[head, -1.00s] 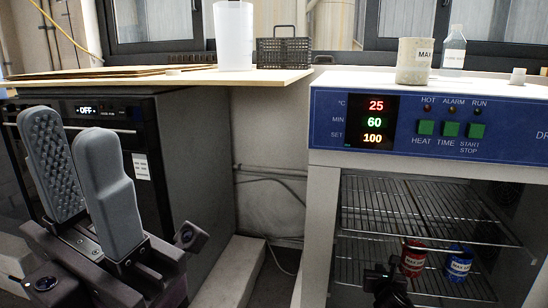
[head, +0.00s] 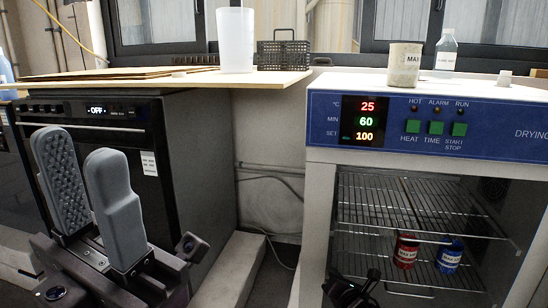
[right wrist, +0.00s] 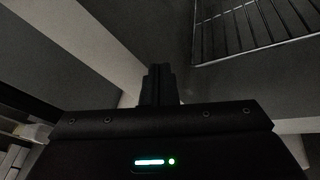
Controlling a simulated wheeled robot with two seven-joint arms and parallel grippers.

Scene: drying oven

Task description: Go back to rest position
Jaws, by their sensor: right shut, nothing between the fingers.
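My left gripper (head: 92,205) is at the lower left of the head view, its two grey ridged fingers pointing up and apart, with nothing between them. My right gripper (head: 350,292) shows only as a small dark shape at the bottom of the head view, in front of the drying oven (head: 400,162). In the right wrist view its fingers (right wrist: 160,85) are together and empty. The oven's chamber is open to view, with wire racks (head: 405,205) inside. A red can (head: 406,250) and a blue can (head: 450,256) stand on the lower rack.
A beige jar (head: 404,66) and a clear bottle (head: 446,52) stand on the oven. A white cylinder (head: 235,40) and a dark wire basket (head: 283,52) stand on the wooden top (head: 200,79). A black appliance (head: 100,128) reads OFF. A gap separates the two units.

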